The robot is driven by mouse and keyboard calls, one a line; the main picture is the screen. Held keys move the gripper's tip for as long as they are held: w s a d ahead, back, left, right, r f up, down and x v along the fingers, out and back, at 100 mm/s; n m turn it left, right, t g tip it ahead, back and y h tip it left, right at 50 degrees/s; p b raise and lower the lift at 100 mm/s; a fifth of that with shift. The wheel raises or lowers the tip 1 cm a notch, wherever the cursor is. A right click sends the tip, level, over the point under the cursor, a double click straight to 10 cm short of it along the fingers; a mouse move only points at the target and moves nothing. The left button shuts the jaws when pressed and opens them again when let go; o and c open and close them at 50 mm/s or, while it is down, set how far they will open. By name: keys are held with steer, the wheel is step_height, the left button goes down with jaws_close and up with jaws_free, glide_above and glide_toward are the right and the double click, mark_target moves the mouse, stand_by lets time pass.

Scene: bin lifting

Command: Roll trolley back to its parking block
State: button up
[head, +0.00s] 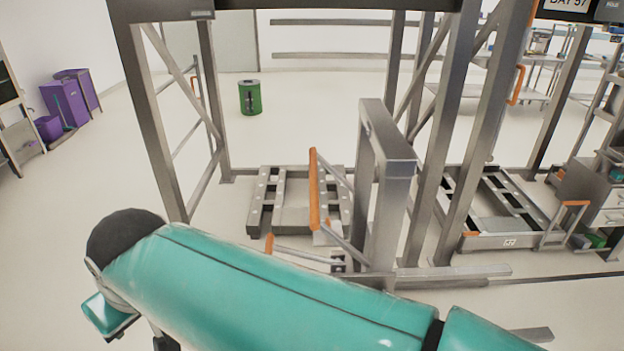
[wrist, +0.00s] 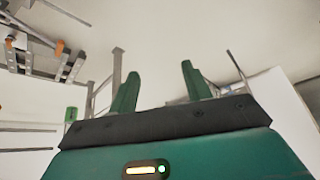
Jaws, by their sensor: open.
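A low grey trolley (head: 262,203) with dark slotted rails stands on the floor inside a tall steel frame in the head view. An upright orange handle (head: 314,190) rises at its near side. A similar low trolley (head: 490,240) with an orange-topped handle (head: 575,203) stands further right. I cannot tell which one the task means, nor pick out the parking block for certain. In the wrist view my gripper (wrist: 160,85) has its two green fingers spread apart with nothing between them. A slotted grey frame with orange parts (wrist: 55,58) shows at upper left there, apart from the fingers.
Steel posts (head: 160,125) and a thick grey upright (head: 388,190) stand close around the trolleys. A green bin (head: 250,97) stands behind on open floor. Purple containers (head: 65,100) are at far left. A drawer cabinet (head: 590,190) is at right.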

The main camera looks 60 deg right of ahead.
steer(key=w+d+r+m+h, duration=0.1)
steer(key=w+d+r+m, duration=0.1)
steer(key=w+d, duration=0.3)
steer(key=w+d+r+m, duration=0.1)
steer(key=w+d+r, duration=0.15)
steer(key=d, duration=0.45)
steer(key=m+g+h, duration=0.4)
steer(key=m+g, duration=0.1)
steer(key=m, duration=0.3)
glide_above(313, 179)
steer(key=a, duration=0.6)
step_height(313, 179, down, 8)
steer(key=x, duration=1.3)
steer(key=shift+s+d, duration=0.1)
steer(key=shift+s, duration=0.05)
steer(key=shift+c, duration=0.4)
jaws_close()
